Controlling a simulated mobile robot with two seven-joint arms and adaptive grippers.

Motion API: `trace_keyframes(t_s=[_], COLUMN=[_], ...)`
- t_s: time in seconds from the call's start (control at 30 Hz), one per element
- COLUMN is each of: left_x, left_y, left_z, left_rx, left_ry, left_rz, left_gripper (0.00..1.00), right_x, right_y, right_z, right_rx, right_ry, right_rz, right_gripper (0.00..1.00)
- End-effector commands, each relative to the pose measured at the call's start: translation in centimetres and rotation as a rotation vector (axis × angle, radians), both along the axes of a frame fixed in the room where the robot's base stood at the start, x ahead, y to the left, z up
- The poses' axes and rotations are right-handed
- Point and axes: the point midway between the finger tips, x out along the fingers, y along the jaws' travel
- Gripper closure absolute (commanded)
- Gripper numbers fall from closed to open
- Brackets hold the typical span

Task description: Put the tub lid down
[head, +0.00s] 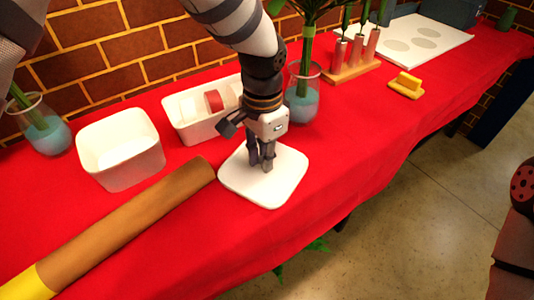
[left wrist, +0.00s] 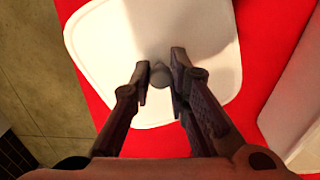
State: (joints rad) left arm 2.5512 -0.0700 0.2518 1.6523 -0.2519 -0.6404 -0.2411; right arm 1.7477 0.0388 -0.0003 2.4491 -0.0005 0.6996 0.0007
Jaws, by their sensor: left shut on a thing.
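The tub lid (head: 285,178) is a white rounded square with a small knob in its middle. It lies flat on, or just above, the red table; I cannot tell whether it touches. My left gripper (head: 262,166) points down over the lid's middle and is shut on its knob. In the left wrist view the fingers (left wrist: 161,78) stand on either side of the grey-white knob, with the lid (left wrist: 105,40) spread out beyond them. The open white tub (head: 121,150) stands to the left on the table. My right gripper is not in view.
A brown roll (head: 130,222) with a yellow end lies left of the lid. A white tray (head: 188,127) with ribbon rolls is behind it. A glass vase (head: 303,100) with stems stands close behind the arm. The table's front edge is near the lid.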

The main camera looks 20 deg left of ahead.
Motion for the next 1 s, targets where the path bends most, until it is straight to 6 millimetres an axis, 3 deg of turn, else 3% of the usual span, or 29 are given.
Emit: trace_keyframes(t_s=[0.37,0.4,0.5,0.77,0.87,1.0], left_x=[0.1,0.1,0.1,0.1,0.2,0.3], left_y=[0.0,0.0,0.0,0.0,0.0,0.0], left_z=[-0.4,-0.4,-0.4,-0.3,0.8,4.6], left_rx=[0.0,0.0,0.0,0.0,-0.001,-0.003], left_ry=[-0.008,-0.008,-0.009,-0.009,-0.012,-0.02], left_rz=[0.0,0.0,0.0,0.001,0.001,0.002], left_gripper=[1.0,0.82,0.64,0.64,0.64,0.64], right_x=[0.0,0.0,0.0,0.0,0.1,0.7], right_y=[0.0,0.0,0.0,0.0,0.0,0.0], right_z=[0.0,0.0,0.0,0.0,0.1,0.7], right_rx=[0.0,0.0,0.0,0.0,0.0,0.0], right_ry=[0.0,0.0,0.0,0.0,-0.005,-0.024], right_rz=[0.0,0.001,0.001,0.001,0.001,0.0], right_gripper=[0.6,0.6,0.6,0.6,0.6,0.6])
